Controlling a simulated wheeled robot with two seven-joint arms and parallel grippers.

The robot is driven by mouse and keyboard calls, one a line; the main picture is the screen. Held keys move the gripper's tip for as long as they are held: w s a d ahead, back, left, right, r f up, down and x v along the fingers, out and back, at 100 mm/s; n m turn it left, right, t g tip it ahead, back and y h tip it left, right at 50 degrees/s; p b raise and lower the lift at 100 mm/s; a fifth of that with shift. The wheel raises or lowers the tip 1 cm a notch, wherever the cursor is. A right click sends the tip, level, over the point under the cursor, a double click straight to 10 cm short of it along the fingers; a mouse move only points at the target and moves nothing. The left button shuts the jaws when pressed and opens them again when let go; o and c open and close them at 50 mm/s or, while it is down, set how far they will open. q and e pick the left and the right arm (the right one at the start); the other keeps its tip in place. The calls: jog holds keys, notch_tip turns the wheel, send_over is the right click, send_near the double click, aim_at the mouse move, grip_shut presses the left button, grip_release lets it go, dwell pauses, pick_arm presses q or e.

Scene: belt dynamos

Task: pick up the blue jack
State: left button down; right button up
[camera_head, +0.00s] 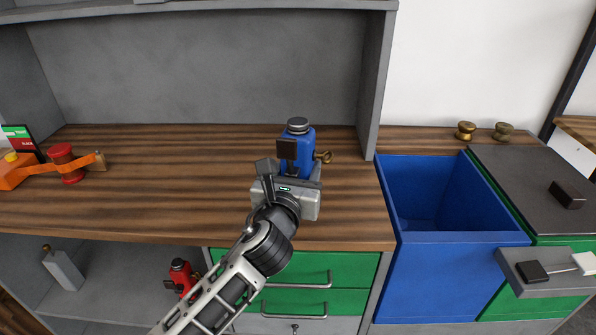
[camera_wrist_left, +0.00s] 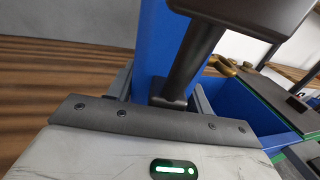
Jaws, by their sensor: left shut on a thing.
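The blue jack (camera_head: 304,143) stands upright at the right part of the wooden worktop, with a grey round cap on top and a brass key-like piece at its right side. My left gripper (camera_head: 290,175) reaches it from the front and is shut on it; the gripper body hides its lower part. In the left wrist view the blue jack (camera_wrist_left: 152,45) rises between the fingers, with a dark handle-shaped part in front of it. I cannot tell whether its base touches the worktop. My right gripper is in neither view.
A blue open bin (camera_head: 440,270) stands right of the worktop, beside a dark-lidded green unit (camera_head: 530,170) with two brass knobs behind. An orange belt device (camera_head: 60,165) sits at the left. A red jack (camera_head: 181,275) is on the lower shelf. The worktop's middle is clear.

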aim_at(299, 176)
pick_arm(q)
jog(key=s+r, duration=0.7)
jog(key=s, duration=0.4)
jog(key=shift+d+p, duration=0.15)
jog(key=shift+p, duration=0.25)
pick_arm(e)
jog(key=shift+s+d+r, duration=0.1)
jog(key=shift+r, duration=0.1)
pick_arm(q)
jog(key=shift+f, duration=0.1)
